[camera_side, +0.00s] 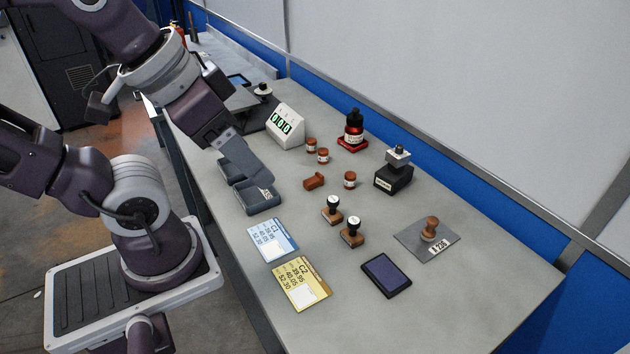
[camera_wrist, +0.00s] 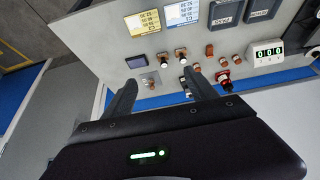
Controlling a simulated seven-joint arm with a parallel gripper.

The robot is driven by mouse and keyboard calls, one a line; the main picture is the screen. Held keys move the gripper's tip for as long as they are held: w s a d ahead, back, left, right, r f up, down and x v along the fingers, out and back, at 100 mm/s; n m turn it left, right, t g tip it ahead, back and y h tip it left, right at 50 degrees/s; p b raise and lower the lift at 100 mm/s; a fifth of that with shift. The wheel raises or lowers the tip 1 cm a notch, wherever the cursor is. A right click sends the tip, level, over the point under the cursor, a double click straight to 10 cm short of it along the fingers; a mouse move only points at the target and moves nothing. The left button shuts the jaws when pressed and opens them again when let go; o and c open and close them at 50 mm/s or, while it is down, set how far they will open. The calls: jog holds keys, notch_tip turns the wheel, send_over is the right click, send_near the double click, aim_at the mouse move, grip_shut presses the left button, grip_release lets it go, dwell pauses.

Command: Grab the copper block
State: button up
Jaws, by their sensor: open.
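The copper block (camera_side: 314,181) is a small reddish-brown piece lying on the grey bench, left of a small labelled brown jar. In the wrist view it appears as a small brown piece (camera_wrist: 209,50) beyond the fingers and right of the stamps. My gripper (camera_wrist: 160,90) is open, with two dark fingers spread apart and nothing held between them. In the side view my gripper end (camera_side: 229,138) is up and to the left of the block, near the grey trays, clearly apart from it. Its fingertips are hard to make out there.
Several labelled brown jars (camera_side: 349,180) and two stamps (camera_side: 352,233) stand close to the block. Grey trays (camera_side: 262,205) lie to its left. A display (camera_side: 286,125), a red-based bottle (camera_side: 354,132) and a black device (camera_side: 394,175) stand behind. Cards (camera_side: 272,240) and a dark pad (camera_side: 387,275) lie in front.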

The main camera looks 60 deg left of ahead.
jog(key=shift+o, duration=0.2)
jog(key=shift+w, duration=0.1)
jog(key=n+g+h, duration=0.4)
jog(key=n+h, duration=0.5)
jog(key=n, duration=0.7)
send_over(311, 178)
jog(key=s+d, duration=0.2)
jog(key=d, duration=0.1)
notch_tip(311, 178, down, 12)
jog(key=r, duration=0.1)
jog(key=a+f+n+t+h, duration=0.1)
jog(key=a+f+n, duration=0.1)
jog(key=a+f, duration=0.1)
jog(key=a+f+n+t+h, duration=0.1)
jog(key=a+f+n, duration=0.1)
jog(key=f, duration=0.3)
jog(key=a+f+n+t, duration=0.1)
jog(key=a+f+n, duration=0.1)
jog(key=a+f, duration=0.2)
jog(key=shift+s+f+h, duration=0.2)
jog(key=shift+s+h, duration=0.1)
jog(key=shift+h, duration=0.1)
jog(key=shift+w+d+f+n, duration=0.1)
jog(key=shift+d+f+n, duration=0.15)
jog(key=shift+f+n, duration=0.05)
jog(key=x, duration=0.6)
jog(key=shift+w+f, duration=0.1)
jog(key=shift+f, duration=0.25)
jog(key=shift+a, duration=0.1)
grip_shut()
